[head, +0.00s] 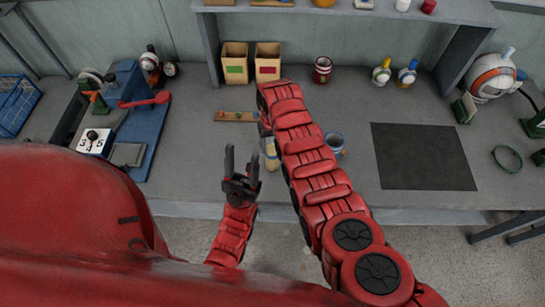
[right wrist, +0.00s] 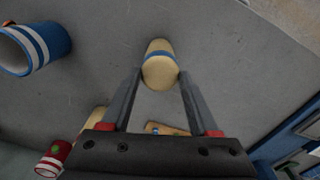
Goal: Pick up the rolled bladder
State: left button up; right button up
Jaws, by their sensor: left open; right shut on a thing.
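The rolled bladder, a tan roll with a blue band, shows in the right wrist view (right wrist: 159,68) between my right gripper's fingertips (right wrist: 160,78). My right gripper is shut on it. In the head view the roll (head: 271,152) is partly visible left of my right arm, which hides the right gripper. I cannot tell whether the roll touches the bench. My left gripper (head: 242,168) is open and empty near the bench's front edge, left of the roll.
A blue and white cup (head: 334,145) stands right of my right arm. A wooden strip (head: 236,117) and two small boxes (head: 235,62) (head: 267,62) lie behind. A blue press (head: 135,105) stands left. A dark mat (head: 422,156) lies clear at right.

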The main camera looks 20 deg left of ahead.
grip_shut()
jog(key=shift+r, duration=0.1)
